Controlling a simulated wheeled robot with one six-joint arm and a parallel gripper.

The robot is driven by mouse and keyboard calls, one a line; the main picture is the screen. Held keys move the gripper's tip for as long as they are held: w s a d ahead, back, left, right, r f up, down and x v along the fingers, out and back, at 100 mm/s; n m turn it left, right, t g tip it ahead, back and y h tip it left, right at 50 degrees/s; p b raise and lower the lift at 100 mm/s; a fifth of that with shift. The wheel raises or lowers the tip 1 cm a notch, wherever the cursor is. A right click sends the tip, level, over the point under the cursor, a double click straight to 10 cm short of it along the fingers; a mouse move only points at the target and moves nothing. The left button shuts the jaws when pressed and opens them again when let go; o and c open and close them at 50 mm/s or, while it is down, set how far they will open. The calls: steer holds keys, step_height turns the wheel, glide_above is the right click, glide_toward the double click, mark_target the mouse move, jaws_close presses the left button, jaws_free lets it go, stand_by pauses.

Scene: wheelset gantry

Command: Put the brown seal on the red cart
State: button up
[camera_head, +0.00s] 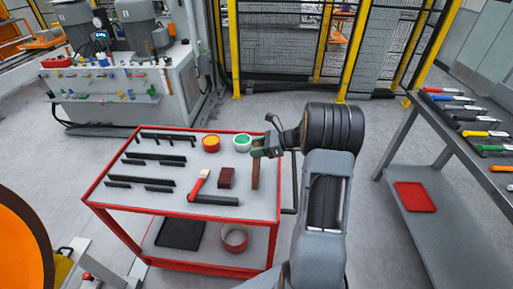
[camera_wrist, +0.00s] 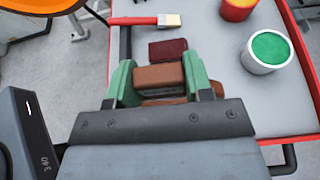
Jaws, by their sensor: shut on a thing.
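The brown seal (camera_head: 255,174) is a brown block near the right side of the red cart (camera_head: 125,200). In the wrist view, the seal (camera_wrist: 160,75) lies between the green fingers of my gripper (camera_wrist: 165,82). My gripper (camera_head: 264,148) is shut on it, over the cart's grey top (camera_wrist: 220,60). More brown shows under the fingers, partly hidden by the gripper body. I cannot tell whether the seal touches the top. A dark red block (camera_head: 226,178) lies just left of it and also shows in the wrist view (camera_wrist: 168,48).
A green-filled white cup (camera_head: 242,142), a yellow-and-red cup (camera_head: 211,143), a red-handled brush (camera_head: 199,183) and several black bars lie on the cart. A grey bench (camera_head: 405,125) with tools stands at the right. Yellow-posted fencing stands behind.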

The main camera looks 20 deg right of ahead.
steer(key=shift+f, duration=0.2)
steer(key=o, duration=1)
steer(key=shift+r, duration=0.1)
steer(key=shift+r, duration=0.2)
steer(key=b+v, duration=0.2)
steer(key=v, duration=0.9)
steer(key=s+a+r+n+g+h, duration=0.1)
steer(key=s+a+n+g+h, duration=0.15)
steer(key=a+n, duration=0.35)
steer(key=s+a+r+n+g+h, duration=0.1)
steer(key=s+a+n+g+h, duration=0.2)
steer(key=a, duration=0.5)
steer(key=shift+s+a+n+t+h, duration=0.5)
steer(key=shift+s+a+n+h, duration=0.45)
steer(key=shift+s+n, duration=1.25)
steer(key=shift+s+a+n+t+h, duration=0.45)
steer(key=shift+s+a+n+h, duration=0.8)
steer(key=shift+n, duration=1.6)
steer(key=shift+s+a+n+t+h, duration=0.55)
steer(key=shift+s+n+h, duration=0.2)
steer(key=shift+s+n, duration=1.6)
steer(key=shift+w, duration=0.25)
